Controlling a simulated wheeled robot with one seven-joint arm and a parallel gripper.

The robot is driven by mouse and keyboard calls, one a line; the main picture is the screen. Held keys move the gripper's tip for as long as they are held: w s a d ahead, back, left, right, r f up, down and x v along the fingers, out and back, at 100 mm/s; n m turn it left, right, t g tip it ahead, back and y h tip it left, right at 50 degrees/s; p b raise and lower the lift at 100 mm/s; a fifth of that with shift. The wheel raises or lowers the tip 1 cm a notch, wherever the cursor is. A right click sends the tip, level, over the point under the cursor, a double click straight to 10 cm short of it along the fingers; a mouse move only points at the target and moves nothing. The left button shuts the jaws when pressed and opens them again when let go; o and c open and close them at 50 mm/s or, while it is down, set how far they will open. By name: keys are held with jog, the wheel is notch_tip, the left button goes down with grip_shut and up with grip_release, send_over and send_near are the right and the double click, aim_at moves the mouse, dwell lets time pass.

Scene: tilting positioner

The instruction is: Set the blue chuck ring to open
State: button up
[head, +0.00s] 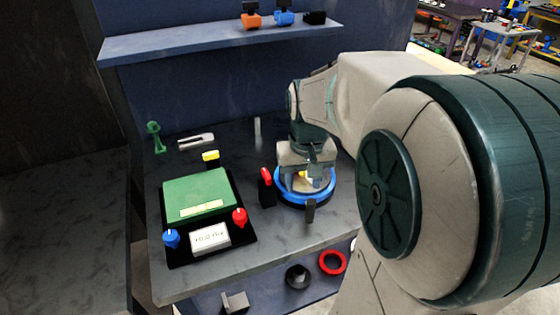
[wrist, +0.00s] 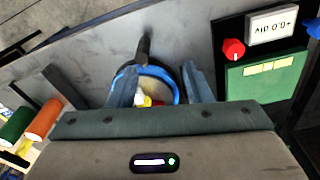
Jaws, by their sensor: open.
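The blue chuck ring (head: 290,198) lies around a round fixture on the grey bench, with a black handle (head: 311,211) sticking out at its near side. In the wrist view the ring (wrist: 152,70) shows between my fingers, with its black handle (wrist: 144,47) beyond it. A yellow and white part (wrist: 146,100) shows inside the ring. My gripper (head: 308,172) is above the ring, pointing down. In the wrist view its fingers (wrist: 158,72) are spread apart with nothing clamped between them. My gripper hides the far part of the ring. I cannot tell whether the fingers touch it.
A red-tipped black post (head: 266,186) stands just left of the ring. Further left is a green panel (head: 197,196) with blue and red knobs and a white display (head: 210,237). A green piece (head: 154,137) stands at the back. A lower shelf holds a red ring (head: 333,262).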

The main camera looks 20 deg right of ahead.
jog(key=m+g, duration=0.1)
send_over(310, 209)
jog(key=w, duration=0.1)
jog(key=shift+d+f, duration=0.2)
jog(key=shift+f, duration=0.3)
jog(key=shift+d+f, duration=0.2)
jog(key=shift+f, duration=0.3)
notch_tip(310, 209, down, 14)
jog(key=shift+r+p, duration=0.15)
jog(key=shift+p, duration=0.55)
grip_shut()
